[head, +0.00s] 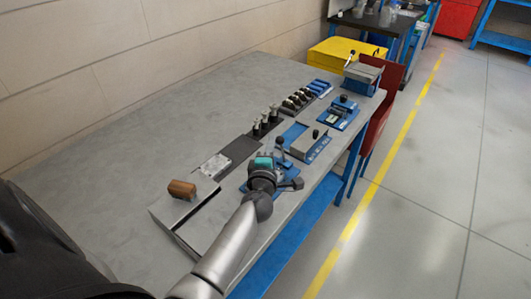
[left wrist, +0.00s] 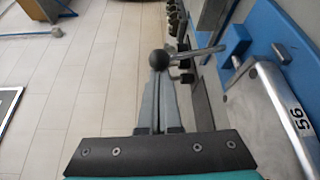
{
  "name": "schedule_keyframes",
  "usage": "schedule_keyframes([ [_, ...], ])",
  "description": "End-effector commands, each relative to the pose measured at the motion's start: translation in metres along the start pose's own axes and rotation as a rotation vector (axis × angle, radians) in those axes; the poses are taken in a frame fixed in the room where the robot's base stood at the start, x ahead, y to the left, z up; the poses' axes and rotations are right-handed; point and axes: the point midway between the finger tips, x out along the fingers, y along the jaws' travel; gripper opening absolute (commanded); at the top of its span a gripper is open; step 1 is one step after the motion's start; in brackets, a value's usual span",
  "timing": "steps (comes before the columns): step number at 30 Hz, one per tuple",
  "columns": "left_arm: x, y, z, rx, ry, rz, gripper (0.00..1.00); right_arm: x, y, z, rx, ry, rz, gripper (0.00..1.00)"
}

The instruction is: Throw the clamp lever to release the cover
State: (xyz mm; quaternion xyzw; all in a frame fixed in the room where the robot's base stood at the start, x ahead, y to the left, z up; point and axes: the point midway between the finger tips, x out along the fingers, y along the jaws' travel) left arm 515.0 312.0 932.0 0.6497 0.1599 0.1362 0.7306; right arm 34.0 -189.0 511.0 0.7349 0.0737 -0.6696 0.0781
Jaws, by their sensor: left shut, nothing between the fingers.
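My left gripper (head: 268,163) is over the blue fixtures on the bench in the head view. In the left wrist view its two grey fingers (left wrist: 160,92) are together, with nothing between them. A black ball knob (left wrist: 159,59) shows right at the fingertips, on a metal lever (left wrist: 200,51) that runs right toward a blue block. I cannot tell whether the fingers touch the knob. A silver cover (left wrist: 275,110) marked 56 lies to the right on a blue base. In the head view a dark knob (head: 280,141) stands beside the silver-topped fixture (head: 311,147). My right gripper is not in view.
The grey bench (head: 150,130) has a clear left half. A brown block (head: 182,189) sits on a grey plate near the front. A row of dark parts (head: 268,118) runs behind the fixtures. Another blue fixture (head: 341,113) stands farther off. Open floor lies to the right.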

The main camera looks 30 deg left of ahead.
Motion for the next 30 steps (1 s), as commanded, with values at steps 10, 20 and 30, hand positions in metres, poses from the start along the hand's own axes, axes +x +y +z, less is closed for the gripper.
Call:
schedule_keyframes([
  [10,-0.011,-0.003,0.023,0.287,-0.003,0.158,0.00,0.040,-0.001,0.005,0.000,-0.002,0.000,0.50],
  [20,-0.020,-0.003,0.040,0.517,-0.003,0.284,0.00,0.057,0.000,0.004,0.002,0.002,0.001,0.50],
  [30,-0.021,-0.002,0.041,0.518,-0.001,0.284,0.00,0.056,0.008,-0.002,0.000,0.013,0.011,0.50],
])
